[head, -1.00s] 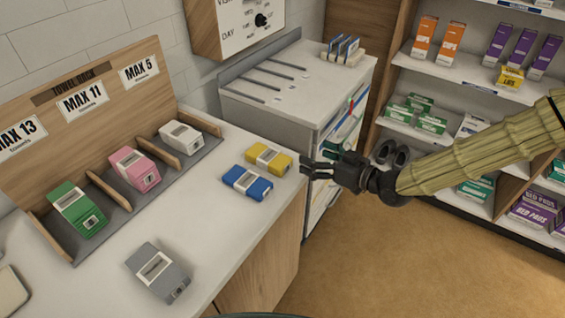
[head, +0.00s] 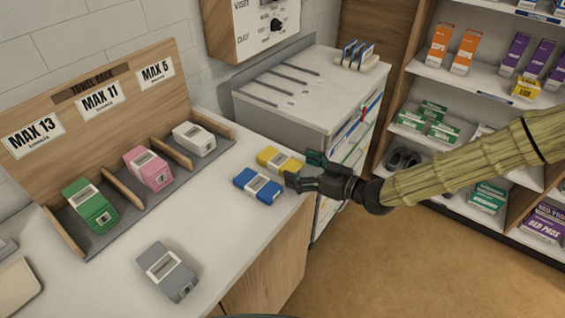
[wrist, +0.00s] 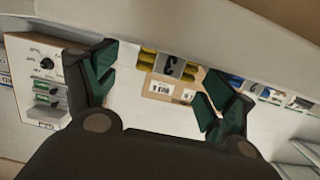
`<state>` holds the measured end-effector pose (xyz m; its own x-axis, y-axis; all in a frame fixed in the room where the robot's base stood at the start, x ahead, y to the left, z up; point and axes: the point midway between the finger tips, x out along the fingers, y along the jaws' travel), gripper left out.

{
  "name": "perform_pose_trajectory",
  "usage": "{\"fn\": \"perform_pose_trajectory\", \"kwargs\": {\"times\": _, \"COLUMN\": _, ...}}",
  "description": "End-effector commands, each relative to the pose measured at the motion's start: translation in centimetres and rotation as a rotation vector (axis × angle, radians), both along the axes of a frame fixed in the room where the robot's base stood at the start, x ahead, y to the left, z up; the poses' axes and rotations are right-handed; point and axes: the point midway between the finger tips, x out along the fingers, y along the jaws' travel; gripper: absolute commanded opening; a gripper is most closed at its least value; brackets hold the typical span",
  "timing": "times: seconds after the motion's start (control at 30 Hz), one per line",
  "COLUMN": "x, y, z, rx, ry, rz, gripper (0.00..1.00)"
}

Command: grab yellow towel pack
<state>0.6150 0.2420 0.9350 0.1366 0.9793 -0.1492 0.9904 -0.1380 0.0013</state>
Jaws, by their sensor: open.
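The yellow towel pack (head: 279,160) has a pale band and lies on the white counter near its right end. It also shows in the wrist view (wrist: 147,62), ahead between my fingers. The blue towel pack (head: 258,185) lies just in front of it on the counter and appears at the right in the wrist view, partly behind a finger. My gripper (head: 301,170) is open and empty, at the counter's right edge, just right of the yellow and blue packs. In the head view its fingers come close to both packs; I cannot tell whether they touch.
A wooden towel rack (head: 107,187) holds green (head: 91,207), pink (head: 148,168) and white (head: 194,139) packs. A grey pack (head: 167,271) lies on the counter's front part. A drawer cabinet (head: 314,108) stands behind, and stocked shelves (head: 475,77) are at the right.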

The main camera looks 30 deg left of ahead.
Motion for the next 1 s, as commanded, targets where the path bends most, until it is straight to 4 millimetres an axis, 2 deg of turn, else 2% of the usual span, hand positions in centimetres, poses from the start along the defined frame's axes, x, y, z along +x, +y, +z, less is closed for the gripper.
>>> {"fn": "perform_pose_trajectory", "kwargs": {"times": 0.23, "x": -0.1, "y": 2.6, "z": 0.4, "rx": 0.0, "ry": 0.003, "rz": 0.002, "gripper": 0.83}}
{"fn": "perform_pose_trajectory", "kwargs": {"times": 0.4, "x": 0.2, "y": 4.6, "z": -0.1, "rx": -0.001, "ry": 0.002, "rz": 0.0, "gripper": 0.83}}
{"fn": "perform_pose_trajectory", "kwargs": {"times": 0.67, "x": 0.3, "y": 5.0, "z": -0.3, "rx": 0.0, "ry": 0.002, "rz": 0.0, "gripper": 0.83}}
{"fn": "perform_pose_trajectory", "kwargs": {"times": 0.77, "x": 0.3, "y": 5.0, "z": -0.3, "rx": 0.0, "ry": 0.002, "rz": 0.0, "gripper": 0.69}}
{"fn": "perform_pose_trajectory", "kwargs": {"times": 0.97, "x": 0.3, "y": 5.0, "z": -0.3, "rx": 0.0, "ry": 0.002, "rz": 0.0, "gripper": 0.32}}
{"fn": "perform_pose_trajectory", "kwargs": {"times": 1.0, "x": 0.3, "y": 5.0, "z": -0.3, "rx": 0.0, "ry": 0.002, "rz": 0.0, "gripper": 0.31}}
